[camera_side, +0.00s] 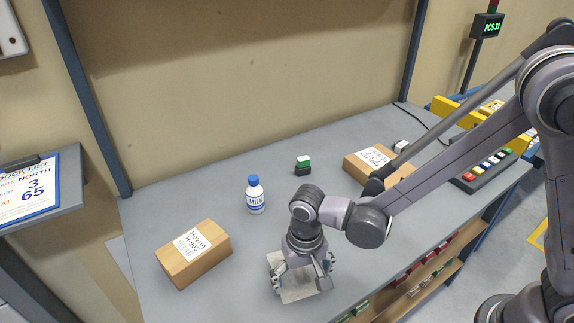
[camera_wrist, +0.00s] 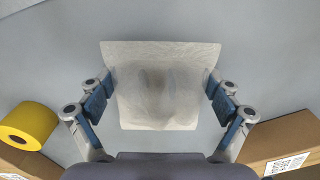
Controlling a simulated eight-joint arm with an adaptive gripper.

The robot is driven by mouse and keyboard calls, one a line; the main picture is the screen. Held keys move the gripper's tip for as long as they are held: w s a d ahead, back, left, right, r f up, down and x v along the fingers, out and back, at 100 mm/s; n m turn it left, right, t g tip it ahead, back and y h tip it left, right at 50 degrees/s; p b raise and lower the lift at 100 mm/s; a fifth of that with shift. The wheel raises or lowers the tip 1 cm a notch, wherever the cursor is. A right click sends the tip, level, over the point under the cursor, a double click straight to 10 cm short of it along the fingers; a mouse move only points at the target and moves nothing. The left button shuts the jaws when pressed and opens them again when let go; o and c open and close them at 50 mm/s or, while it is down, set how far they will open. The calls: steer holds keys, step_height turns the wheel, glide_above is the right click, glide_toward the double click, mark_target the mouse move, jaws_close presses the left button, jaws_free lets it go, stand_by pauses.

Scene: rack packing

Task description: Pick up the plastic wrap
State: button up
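The plastic wrap is a pale, wrinkled, translucent square sheet or packet (camera_wrist: 160,85) in the middle of the wrist view. In the side view the plastic wrap (camera_side: 298,294) lies near the front edge of the grey table, partly hidden under my gripper (camera_side: 302,277). My gripper (camera_wrist: 160,84) is spread wide, with one finger at the left side of the wrap and one at the right. The fingertips overlap its side edges in the wrist view; I cannot tell whether they touch it.
A yellow roll (camera_wrist: 28,124) shows left in the wrist view. The table's back left is clear.

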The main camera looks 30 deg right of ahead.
steer(key=shift+c, duration=0.7)
steer(key=shift+r, duration=0.1)
